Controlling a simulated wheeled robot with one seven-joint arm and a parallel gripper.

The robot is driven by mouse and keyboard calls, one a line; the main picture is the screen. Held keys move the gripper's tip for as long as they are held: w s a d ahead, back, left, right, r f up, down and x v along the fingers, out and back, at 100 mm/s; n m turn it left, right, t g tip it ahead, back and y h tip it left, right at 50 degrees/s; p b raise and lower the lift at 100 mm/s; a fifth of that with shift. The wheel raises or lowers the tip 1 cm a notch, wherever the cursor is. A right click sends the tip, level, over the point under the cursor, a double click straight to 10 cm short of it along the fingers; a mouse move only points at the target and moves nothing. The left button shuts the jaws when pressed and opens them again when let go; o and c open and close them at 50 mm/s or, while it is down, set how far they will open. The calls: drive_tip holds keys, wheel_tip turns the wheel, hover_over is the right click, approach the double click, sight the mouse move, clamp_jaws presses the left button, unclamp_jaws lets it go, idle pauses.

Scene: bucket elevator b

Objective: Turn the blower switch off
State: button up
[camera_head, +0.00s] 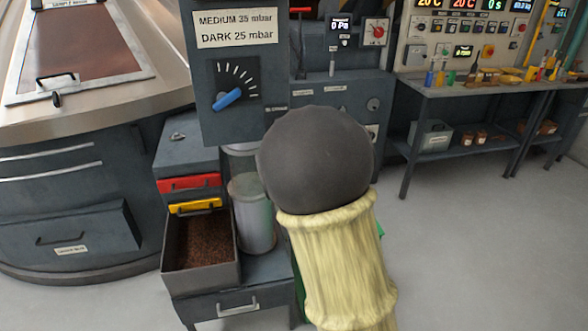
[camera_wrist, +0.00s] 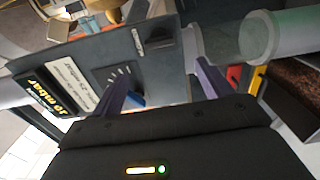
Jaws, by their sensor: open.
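In the wrist view, a small dark switch (camera_wrist: 162,36) sits beside a small white label (camera_wrist: 137,41) on the grey panel. The label is too small to read, and I cannot tell the switch's position. My gripper (camera_wrist: 160,74) is open and empty, with its two purple fingers apart in front of the panel. The switch lies beyond the fingertips, apart from them. In the head view, my round dark arm part and yellow sleeve hide my gripper. A small label (camera_head: 276,108) shows at the panel's lower right edge; the switch itself is not clearly visible there.
The grey panel (camera_head: 206,68) carries a blue-handled dial (camera_head: 228,98), also in the wrist view (camera_wrist: 134,100) near the left finger. A glass cylinder (camera_head: 252,212) stands below, beside an open drawer of brown grains (camera_head: 240,262). A workbench (camera_head: 470,88) stands right; open floor lies before it.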

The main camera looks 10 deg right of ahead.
drive_tip(key=s, duration=0.4)
drive_tip(key=shift+s, duration=0.15)
drive_tip(key=s+f+m+g+p, duration=0.2)
drive_tip(key=s+m+g+p, duration=0.3)
drive_tip(key=s+m+g, duration=0.2)
drive_tip(key=s+f+m+g+p, duration=0.2)
drive_tip(key=s+m+g+p, duration=0.4)
drive_tip(key=s+m, duration=0.5)
drive_tip(key=s+g, duration=0.2)
drive_tip(key=s, duration=0.2)
drive_tip(key=shift+s, duration=0.2)
